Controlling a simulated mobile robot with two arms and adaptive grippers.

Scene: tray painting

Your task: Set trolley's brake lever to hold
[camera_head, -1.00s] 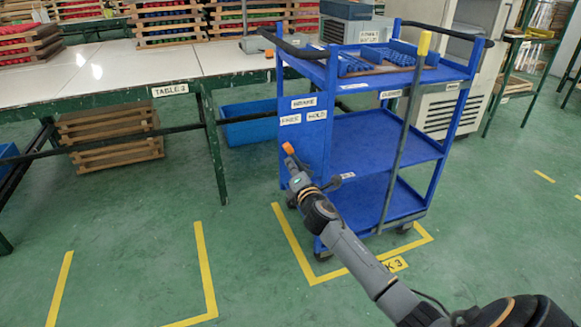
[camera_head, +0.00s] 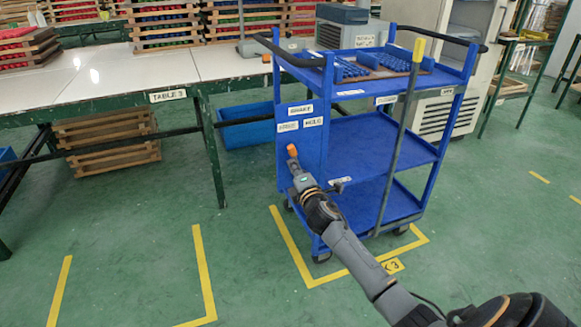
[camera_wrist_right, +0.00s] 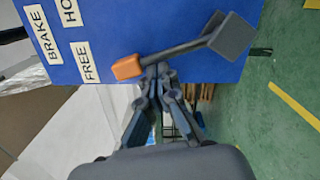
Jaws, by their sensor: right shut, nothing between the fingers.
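The blue trolley (camera_head: 385,147) stands in a yellow floor corner mark. Its left end panel carries the labels BRAKE (camera_head: 300,109), FREE (camera_head: 288,127) and HOLD (camera_head: 313,122). The brake lever (camera_wrist_right: 185,49) is a grey bar with an orange tip (camera_wrist_right: 127,67), running from a grey block (camera_wrist_right: 232,35). The orange tip also shows in the head view (camera_head: 292,151), below the FREE label. My right gripper (camera_wrist_right: 158,73) is shut and empty, its fingertips at the lever's bar near the orange tip. Whether they touch it I cannot tell. My left gripper is not in view.
A grey pole with a yellow top (camera_head: 418,50) stands along the trolley's near side. Blue parts (camera_head: 395,60) lie on its top shelf. A white-topped table (camera_head: 110,75) stands to the left, with a blue bin (camera_head: 245,130) behind its leg. Green floor is clear in front.

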